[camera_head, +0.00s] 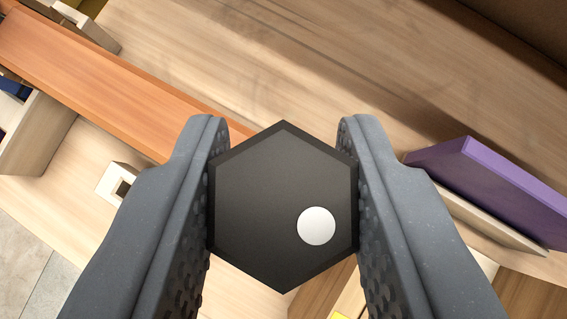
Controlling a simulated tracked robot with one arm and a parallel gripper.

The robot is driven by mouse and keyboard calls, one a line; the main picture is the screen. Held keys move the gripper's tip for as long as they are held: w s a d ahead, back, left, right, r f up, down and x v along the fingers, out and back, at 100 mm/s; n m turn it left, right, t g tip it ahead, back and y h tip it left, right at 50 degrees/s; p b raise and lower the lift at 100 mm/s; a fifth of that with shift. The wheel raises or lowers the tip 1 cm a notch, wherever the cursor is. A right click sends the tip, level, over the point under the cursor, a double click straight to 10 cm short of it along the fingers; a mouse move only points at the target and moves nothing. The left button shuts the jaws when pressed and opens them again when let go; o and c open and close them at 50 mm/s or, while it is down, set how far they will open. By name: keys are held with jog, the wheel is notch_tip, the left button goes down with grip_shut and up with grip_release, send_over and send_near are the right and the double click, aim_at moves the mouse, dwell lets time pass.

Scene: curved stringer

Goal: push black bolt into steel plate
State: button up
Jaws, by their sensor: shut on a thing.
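The black bolt (260,220) shows as a large dark hexagonal head with a white round dot on its lower right. My gripper (283,190) is shut on it, with one grey finger with a studded pad against its left side and the other against its right side. The head faces the camera and hides whatever is behind it, including any shank. I cannot make out a steel plate in this view.
An orange board (110,95) runs diagonally at the upper left. A purple slab (490,190) stands at the right beside a pale wooden strip. A small pale square block with a hole (118,184) is left of my gripper. The wooden surface (330,60) behind looks mostly bare.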

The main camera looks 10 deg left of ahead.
jog(key=shift+f+b, duration=2.3)
jog(key=shift+f, duration=1.45)
dwell(0.3)
jog(key=o, duration=1.2)
jog(key=shift+r, duration=0.15)
jog(key=v, duration=1.3)
jog(key=shift+s+d+r, duration=0.1)
jog(key=shift+s+r, duration=0.05)
jog(key=shift+s, duration=0.1)
jog(key=s+r+t, duration=0.2)
jog(key=s+r, duration=0.3)
jog(key=r, duration=0.5)
jog(key=s+a+r+m+t+h, duration=0.1)
jog(key=s+r, duration=0.4)
jog(key=r, duration=0.5)
jog(key=s+a+r+m+t, duration=0.1)
jog(key=s+r+t, duration=0.2)
jog(key=r, duration=0.7)
jog(key=shift+s+r+t+h, duration=0.15)
jog(key=shift+s+h, duration=0.05)
jog(key=shift+s, duration=0.4)
jog(key=shift+s+r+t+h, duration=0.15)
jog(key=shift+s+h, duration=0.05)
jog(key=shift+s, duration=0.4)
